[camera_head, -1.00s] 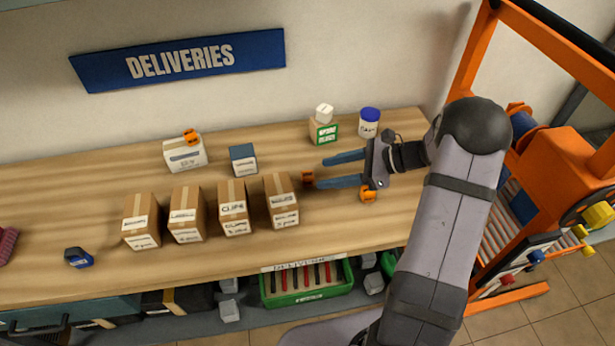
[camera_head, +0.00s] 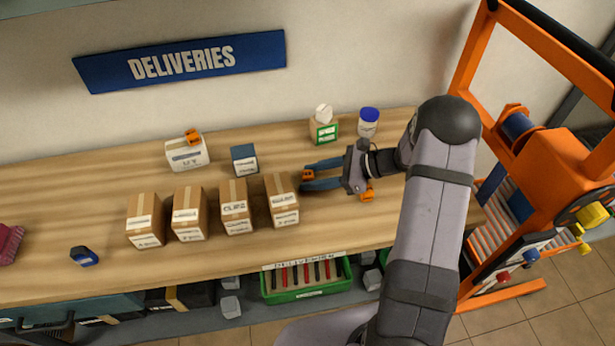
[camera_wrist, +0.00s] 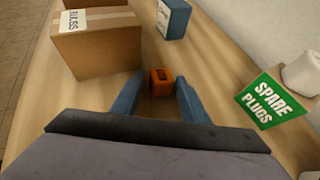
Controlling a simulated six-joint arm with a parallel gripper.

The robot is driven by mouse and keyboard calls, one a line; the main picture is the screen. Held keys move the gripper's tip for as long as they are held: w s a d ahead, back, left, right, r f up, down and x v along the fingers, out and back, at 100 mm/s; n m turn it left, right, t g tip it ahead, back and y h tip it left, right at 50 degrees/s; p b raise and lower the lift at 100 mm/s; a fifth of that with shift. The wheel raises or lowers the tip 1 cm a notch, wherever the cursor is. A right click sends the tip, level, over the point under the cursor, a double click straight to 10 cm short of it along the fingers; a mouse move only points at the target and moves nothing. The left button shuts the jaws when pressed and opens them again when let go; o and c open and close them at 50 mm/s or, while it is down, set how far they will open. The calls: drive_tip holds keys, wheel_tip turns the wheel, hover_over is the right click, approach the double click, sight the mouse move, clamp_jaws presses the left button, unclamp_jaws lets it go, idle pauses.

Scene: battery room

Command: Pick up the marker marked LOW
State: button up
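A small orange marker (camera_head: 308,175) stands on the bench between the fingertips of my gripper (camera_head: 306,178). In the wrist view this marker (camera_wrist: 161,82) shows a dark patch, but I cannot read its label. My gripper is open there too (camera_wrist: 158,92), with one blue finger on each side of the marker and a gap showing. A second orange marker (camera_head: 367,195) is on the bench by my gripper's body, and a third (camera_head: 192,135) sits on a white box (camera_head: 187,155). I cannot read which is marked LOW.
Several cardboard boxes (camera_head: 282,201) stand just left of my gripper. A blue box (camera_head: 244,159) is behind them. A spare plugs box (camera_head: 323,131) and a blue-lidded jar (camera_head: 368,122) stand behind my gripper. The bench front right (camera_head: 340,232) is clear.

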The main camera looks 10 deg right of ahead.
drive_tip(key=c, duration=0.8)
drive_tip(key=shift+r, duration=0.1)
